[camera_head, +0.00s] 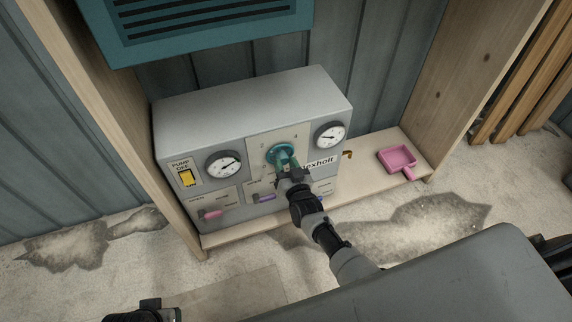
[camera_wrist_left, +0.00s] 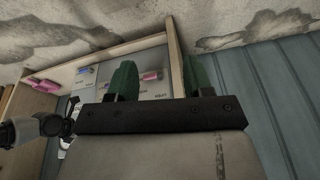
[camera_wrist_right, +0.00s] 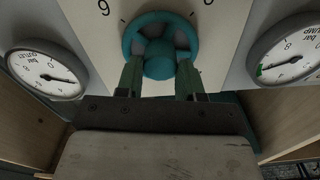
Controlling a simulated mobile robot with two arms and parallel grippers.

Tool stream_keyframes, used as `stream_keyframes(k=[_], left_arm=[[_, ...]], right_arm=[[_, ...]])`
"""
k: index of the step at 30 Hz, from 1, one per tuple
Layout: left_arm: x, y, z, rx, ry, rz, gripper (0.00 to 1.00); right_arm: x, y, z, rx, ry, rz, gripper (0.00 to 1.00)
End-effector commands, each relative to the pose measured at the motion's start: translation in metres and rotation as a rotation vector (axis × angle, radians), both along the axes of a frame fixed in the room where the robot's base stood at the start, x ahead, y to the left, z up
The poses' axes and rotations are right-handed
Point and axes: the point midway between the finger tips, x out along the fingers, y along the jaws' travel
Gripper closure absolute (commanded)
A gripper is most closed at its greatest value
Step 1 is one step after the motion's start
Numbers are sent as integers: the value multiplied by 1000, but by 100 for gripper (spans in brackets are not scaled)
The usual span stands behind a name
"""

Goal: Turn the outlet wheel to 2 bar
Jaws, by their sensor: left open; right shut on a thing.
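The teal outlet wheel (camera_head: 282,152) sits on the front of a grey pump box; it also shows in the right wrist view (camera_wrist_right: 160,48). My left gripper (camera_wrist_left: 162,80) is open and empty, away from the box; only part of that arm shows at the head view's bottom edge.
The pump gauge (camera_head: 223,164), yellow pump switch (camera_head: 187,178), pink lever (camera_head: 212,214) and purple lever (camera_head: 265,197) are on the same box front. A pink pan (camera_head: 397,157) lies on the shelf at right. Wooden posts stand on both sides of the box.

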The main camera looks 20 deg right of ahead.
Motion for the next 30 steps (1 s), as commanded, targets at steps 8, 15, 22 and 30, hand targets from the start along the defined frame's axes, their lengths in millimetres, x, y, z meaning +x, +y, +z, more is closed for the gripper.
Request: stream_keyframes(k=[8, 15, 22, 30], left_arm=[[0, 0, -1, 0, 2, 0, 49], [0, 0, -1, 0, 3, 0, 49], [0, 0, 0, 0, 3, 0, 49], [2, -1, -33, 1, 24, -4, 49]], right_arm=[[-1, 1, -2, 2, 6, 2, 61], [-1, 1, -1, 2, 3, 1, 37], [-2, 0, -1, 2, 2, 0, 37], [-34, -1, 1, 2, 5, 0, 37]])
